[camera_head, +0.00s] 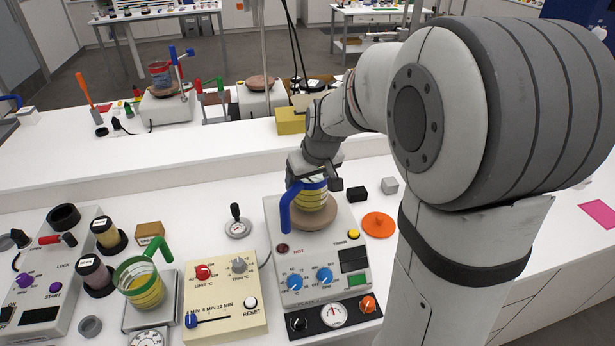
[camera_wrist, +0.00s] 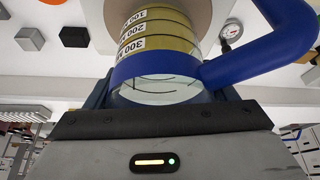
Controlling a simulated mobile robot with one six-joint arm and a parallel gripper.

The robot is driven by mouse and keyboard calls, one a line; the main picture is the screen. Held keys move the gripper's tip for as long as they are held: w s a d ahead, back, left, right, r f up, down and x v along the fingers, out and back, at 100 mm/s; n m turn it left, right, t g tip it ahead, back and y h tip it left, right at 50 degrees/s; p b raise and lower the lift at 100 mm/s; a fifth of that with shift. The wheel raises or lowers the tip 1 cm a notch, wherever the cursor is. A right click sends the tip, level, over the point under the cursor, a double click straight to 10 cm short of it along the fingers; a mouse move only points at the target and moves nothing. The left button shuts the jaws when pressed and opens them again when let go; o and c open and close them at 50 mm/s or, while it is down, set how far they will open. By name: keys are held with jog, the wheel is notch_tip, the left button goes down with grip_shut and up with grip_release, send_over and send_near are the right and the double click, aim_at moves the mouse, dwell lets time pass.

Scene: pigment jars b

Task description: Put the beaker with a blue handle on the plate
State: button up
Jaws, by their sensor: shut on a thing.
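The beaker with a blue handle (camera_head: 311,198) holds a yellow liquid and has a blue rim band; it looks upright. My gripper (camera_head: 314,181) is shut around its upper part. In the wrist view the beaker (camera_wrist: 158,45) sits between the fingers, its blue handle (camera_wrist: 270,55) reaching out to the right. The round brown plate (camera_head: 316,223) on the white heater is directly under the beaker, and its tan edge (camera_wrist: 222,12) shows behind the beaker in the wrist view. I cannot tell whether the beaker's base touches the plate.
An orange disc (camera_head: 378,224), a black block (camera_head: 357,187) and a grey block (camera_head: 389,185) lie right of the heater. A green-handled beaker (camera_head: 144,285) stands on a scale at left. A cream control box (camera_head: 212,300) and a small gauge (camera_head: 238,227) are nearby.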

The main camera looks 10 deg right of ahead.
jog(key=shift+f+b, duration=0.6)
jog(key=o, duration=1.3)
